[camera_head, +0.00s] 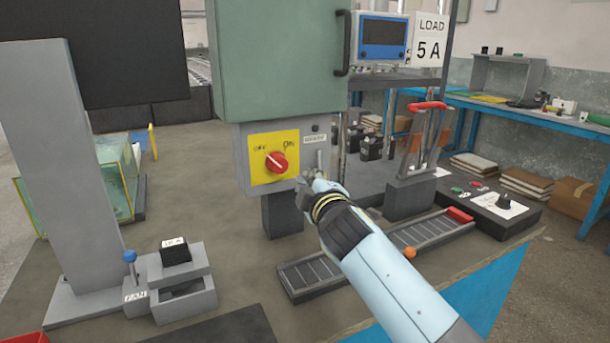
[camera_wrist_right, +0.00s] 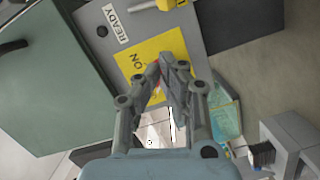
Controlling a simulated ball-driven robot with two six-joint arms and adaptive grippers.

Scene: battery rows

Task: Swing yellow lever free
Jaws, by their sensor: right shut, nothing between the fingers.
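A yellow lever (camera_wrist_right: 172,4) is partly in view at the top edge of the right wrist view, by a grey fitting on the grey switch box. In the head view I cannot make it out; my right gripper (camera_head: 305,187) covers that corner of the box. My right gripper is shut and empty, its fingertips in front of the box's lower right. In the wrist view the shut fingers (camera_wrist_right: 174,62) overlap the yellow switch plate (camera_head: 261,145) with its red knob (camera_head: 276,162). I cannot tell whether they touch anything. My left gripper is out of view.
The green cabinet (camera_head: 275,60) stands above the switch box. A battery-like row tray (camera_head: 320,276) lies below my right arm. A red-handled switch (camera_head: 427,106) stands to the right. A grey column (camera_head: 67,170) and FAN block (camera_head: 180,290) are at left. The bench between is clear.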

